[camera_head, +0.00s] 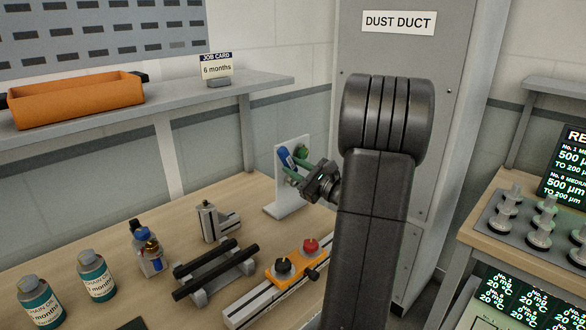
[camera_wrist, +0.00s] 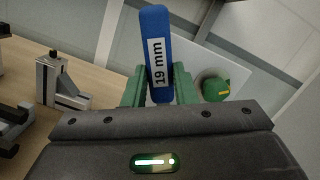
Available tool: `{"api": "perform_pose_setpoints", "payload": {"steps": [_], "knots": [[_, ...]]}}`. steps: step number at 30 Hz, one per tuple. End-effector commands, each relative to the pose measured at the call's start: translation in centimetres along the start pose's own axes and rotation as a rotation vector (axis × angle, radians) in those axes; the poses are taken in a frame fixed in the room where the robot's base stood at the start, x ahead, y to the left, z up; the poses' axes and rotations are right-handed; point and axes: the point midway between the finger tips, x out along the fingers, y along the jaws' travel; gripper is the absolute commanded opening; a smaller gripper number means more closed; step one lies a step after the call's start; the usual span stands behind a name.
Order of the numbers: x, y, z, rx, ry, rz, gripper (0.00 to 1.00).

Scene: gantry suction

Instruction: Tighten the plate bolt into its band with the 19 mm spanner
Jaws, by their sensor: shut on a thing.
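The 19 mm spanner has a blue handle with a white "19 mm" label (camera_wrist: 158,62), upright in the wrist view. Its blue handle also shows in the head view (camera_head: 285,157), in front of a white stand. My gripper (camera_wrist: 157,92) has green fingers on both sides of the handle and is shut on it. In the head view my gripper (camera_head: 295,166) is at the white stand, partly behind my dark arm. The spanner's jaw end is hidden. I cannot make out the plate bolt or its band in either view.
The white stand (camera_head: 283,205) holds a green-handled item (camera_wrist: 215,88) beside the spanner. Nearer on the bench are an orange block (camera_head: 297,265) with black and red knobs, a black-barred cradle (camera_head: 213,272), a grey metal fixture (camera_head: 217,222) and bottles (camera_head: 97,274). The dust duct (camera_head: 440,110) stands behind my arm.

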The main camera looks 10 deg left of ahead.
Motion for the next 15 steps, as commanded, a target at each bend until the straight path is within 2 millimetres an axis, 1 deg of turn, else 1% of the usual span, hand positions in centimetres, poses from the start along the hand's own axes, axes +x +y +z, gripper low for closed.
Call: {"api": "perform_pose_setpoints", "payload": {"steps": [8, 15], "knots": [[-0.8, 0.0, 0.1, 0.0, -0.001, -0.001, 0.0], [-3.0, 0.0, 0.4, -0.002, 0.0, -0.001, 0.0]]}}
